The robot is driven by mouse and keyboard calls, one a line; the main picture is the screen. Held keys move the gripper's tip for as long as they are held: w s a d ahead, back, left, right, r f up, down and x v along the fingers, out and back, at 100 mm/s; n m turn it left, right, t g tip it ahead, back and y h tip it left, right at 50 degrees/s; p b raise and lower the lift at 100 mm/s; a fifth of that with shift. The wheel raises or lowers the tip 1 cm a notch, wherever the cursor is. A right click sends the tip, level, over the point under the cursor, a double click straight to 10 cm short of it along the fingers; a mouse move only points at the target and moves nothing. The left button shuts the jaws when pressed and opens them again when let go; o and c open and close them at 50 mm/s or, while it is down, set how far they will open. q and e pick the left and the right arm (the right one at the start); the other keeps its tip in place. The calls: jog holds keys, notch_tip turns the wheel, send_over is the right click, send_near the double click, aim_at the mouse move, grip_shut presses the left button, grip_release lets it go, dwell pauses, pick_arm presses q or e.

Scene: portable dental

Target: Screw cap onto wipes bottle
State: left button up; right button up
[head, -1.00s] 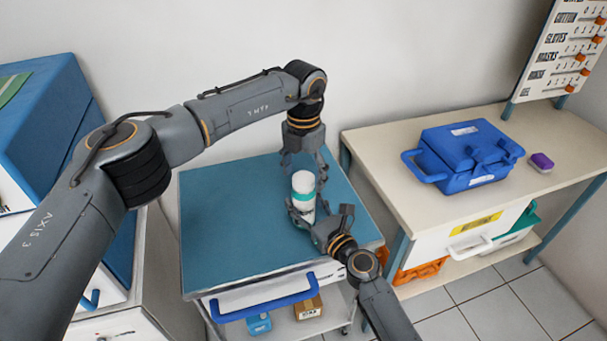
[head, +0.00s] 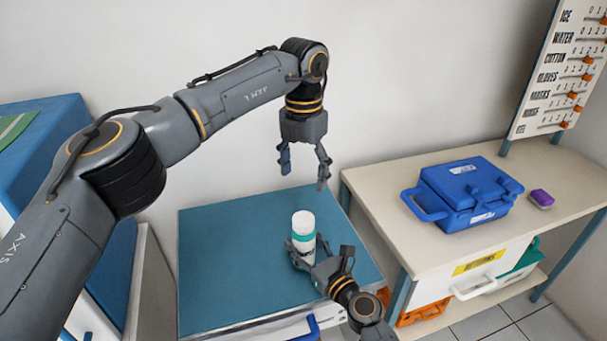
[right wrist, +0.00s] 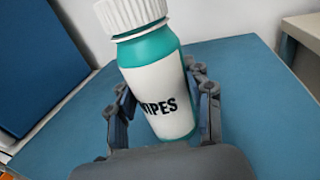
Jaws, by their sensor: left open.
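The wipes bottle (head: 303,244) is white and teal and stands on the blue-topped cart (head: 225,255). The right wrist view shows its label "WIPES" (right wrist: 160,105). The white ribbed cap (head: 303,222) sits on the bottle's top, and it also shows in the right wrist view (right wrist: 130,14). Whether its threads are fully engaged cannot be seen. My right gripper (head: 303,259) is shut around the bottle's body, with a finger on each side in the right wrist view (right wrist: 160,110). My left gripper (head: 304,178) is open and empty, well above the cap and apart from it.
A cream table (head: 385,185) stands to the right with a blue case (head: 465,195) and a small purple item (head: 541,198) on it. A board with orange sliders (head: 560,75) rises behind. A blue cabinet (head: 55,135) is at left. The cart top is clear left of the bottle.

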jog(key=o, duration=0.5)
jog(key=v, duration=1.2)
jog(key=shift+f, duration=0.1)
